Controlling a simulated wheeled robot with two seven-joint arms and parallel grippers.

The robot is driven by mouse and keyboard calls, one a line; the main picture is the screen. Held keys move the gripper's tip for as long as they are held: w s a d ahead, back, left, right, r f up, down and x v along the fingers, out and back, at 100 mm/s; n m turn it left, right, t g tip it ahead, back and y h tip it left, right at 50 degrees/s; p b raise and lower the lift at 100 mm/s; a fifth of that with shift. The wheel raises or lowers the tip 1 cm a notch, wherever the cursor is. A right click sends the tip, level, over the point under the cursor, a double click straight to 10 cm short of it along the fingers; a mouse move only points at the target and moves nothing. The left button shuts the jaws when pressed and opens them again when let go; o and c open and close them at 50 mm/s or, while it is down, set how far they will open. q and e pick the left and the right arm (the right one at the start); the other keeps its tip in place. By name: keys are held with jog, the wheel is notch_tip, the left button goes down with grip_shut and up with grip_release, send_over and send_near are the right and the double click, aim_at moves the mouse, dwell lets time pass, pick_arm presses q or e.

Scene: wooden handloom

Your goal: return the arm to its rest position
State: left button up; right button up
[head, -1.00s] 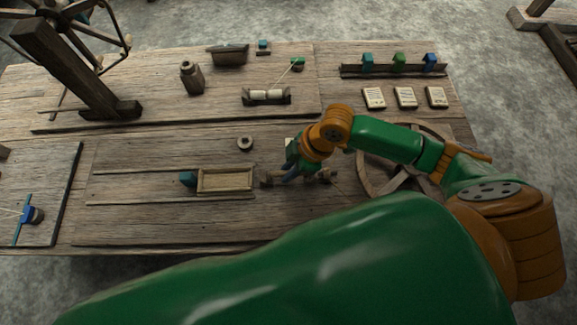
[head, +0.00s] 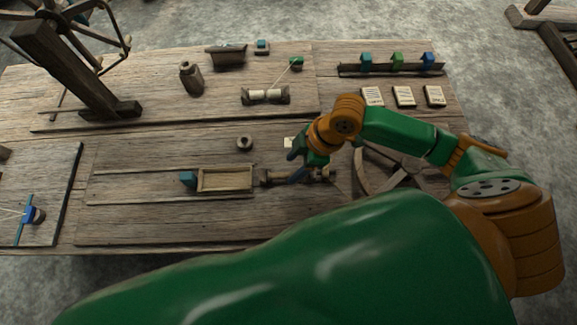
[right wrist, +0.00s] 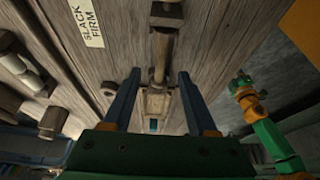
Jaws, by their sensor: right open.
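My right arm reaches in from the right in the head view, with a large green link of mine across the bottom. My right gripper (head: 293,167) is open and empty, with its two blue fingers apart above the table. In the right wrist view the open fingers (right wrist: 158,77) point towards the dark wooden shaft (right wrist: 160,50), which shows between them but is not held.
A spoked wheel (head: 365,178) stands partly behind my forearm. Beyond are a roller stand (head: 265,97), several cards (head: 404,97) and a rack (head: 392,72) with coloured blocks. A small ring (head: 244,143) and a "SLACK FIRM" label (right wrist: 86,22) are nearby. Left-centre tabletop is mostly clear.

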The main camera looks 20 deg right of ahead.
jog(key=shift+v, duration=1.55)
